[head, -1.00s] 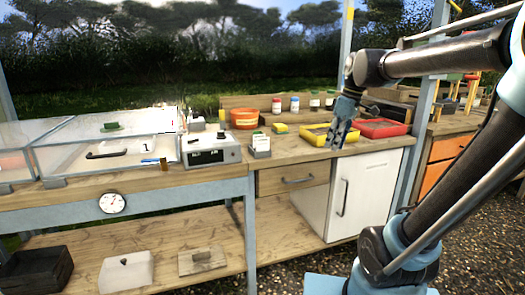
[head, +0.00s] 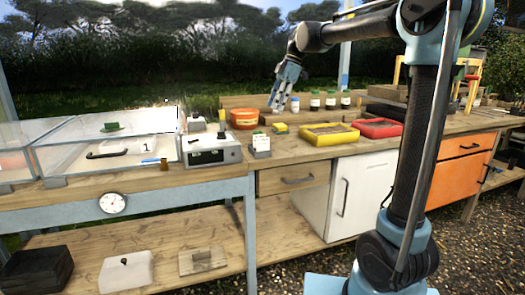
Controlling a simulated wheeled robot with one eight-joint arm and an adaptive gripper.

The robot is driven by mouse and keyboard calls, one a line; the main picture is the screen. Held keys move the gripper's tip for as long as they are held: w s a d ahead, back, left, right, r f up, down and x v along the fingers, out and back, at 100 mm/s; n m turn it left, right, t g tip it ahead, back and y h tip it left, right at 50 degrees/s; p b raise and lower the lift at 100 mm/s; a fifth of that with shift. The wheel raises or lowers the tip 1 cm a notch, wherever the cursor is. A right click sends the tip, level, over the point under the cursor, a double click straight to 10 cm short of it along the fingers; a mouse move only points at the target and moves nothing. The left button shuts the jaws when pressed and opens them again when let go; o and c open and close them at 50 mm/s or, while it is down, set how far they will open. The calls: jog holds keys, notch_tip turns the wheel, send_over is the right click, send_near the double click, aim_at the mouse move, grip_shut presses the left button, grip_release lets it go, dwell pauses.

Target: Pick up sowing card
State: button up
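White cards stand upright in a small dark holder (head: 261,153) on the wooden bench, right of the grey control box. The front white card (head: 261,142) is likely the sowing card, but its print is too small to read. My gripper (head: 278,106) hangs in the air above the back of the bench, up and to the right of the card holder in the picture. It points down, its fingers look apart, and nothing shows between them. It is clear of the card.
A yellow-and-green sponge (head: 281,128) lies beside the card holder. An orange pot (head: 244,119), several small bottles, a yellow tray (head: 345,140) and a red tray (head: 399,129) stand around. The grey control box (head: 210,149) and a clear-lidded case (head: 85,143) are on the left.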

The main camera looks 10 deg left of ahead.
send_over(262, 144)
jog(key=w+d, duration=0.1)
jog(key=d, duration=0.1)
notch_tip(262, 144, down, 9)
jog(key=shift+w+x, duration=0.1)
jog(key=shift+x, duration=1.45)
jog(key=shift+w+x, duration=0.15)
jog(key=shift+x, duration=1.4)
jog(key=shift+d+f, duration=0.1)
jog(key=shift+d, duration=0.1)
jog(key=shift+c, duration=0.2)
grip_shut()
